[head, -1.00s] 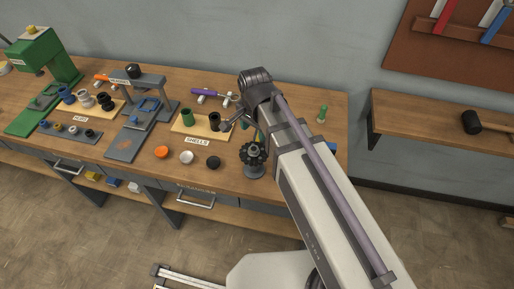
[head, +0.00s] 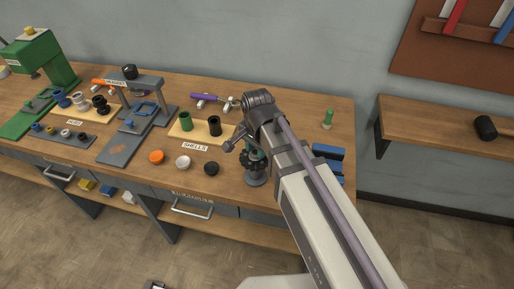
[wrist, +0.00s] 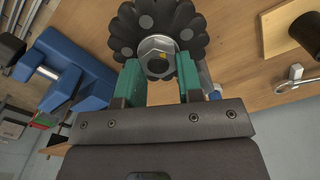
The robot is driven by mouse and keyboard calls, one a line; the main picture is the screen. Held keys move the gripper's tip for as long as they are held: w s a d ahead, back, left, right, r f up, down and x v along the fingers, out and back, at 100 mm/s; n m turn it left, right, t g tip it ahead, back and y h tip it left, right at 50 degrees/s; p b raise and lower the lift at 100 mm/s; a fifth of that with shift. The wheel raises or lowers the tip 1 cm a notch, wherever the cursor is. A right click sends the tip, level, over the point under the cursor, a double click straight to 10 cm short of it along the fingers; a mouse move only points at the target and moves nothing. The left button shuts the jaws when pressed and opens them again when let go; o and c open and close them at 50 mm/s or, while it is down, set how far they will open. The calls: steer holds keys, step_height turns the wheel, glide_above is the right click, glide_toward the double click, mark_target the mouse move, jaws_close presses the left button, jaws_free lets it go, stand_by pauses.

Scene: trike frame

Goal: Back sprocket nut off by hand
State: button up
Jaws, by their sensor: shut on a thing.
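The dark lobed sprocket (head: 256,177) sits on a grey stand near the bench's front edge, partly covered by my arm in the head view. In the wrist view the sprocket (wrist: 188,22) fills the top middle. In the head view my gripper is mostly hidden behind my wrist, just over the sprocket.
Orange (head: 156,157), white (head: 183,162) and black (head: 211,168) caps lie left of the sprocket. The shells board (head: 187,134) stands behind them. A blue fixture (head: 328,152) is right of my arm. A green post (head: 327,119) stands at the back right.

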steer(key=c, duration=0.3)
steer(key=shift+n, duration=0.4)
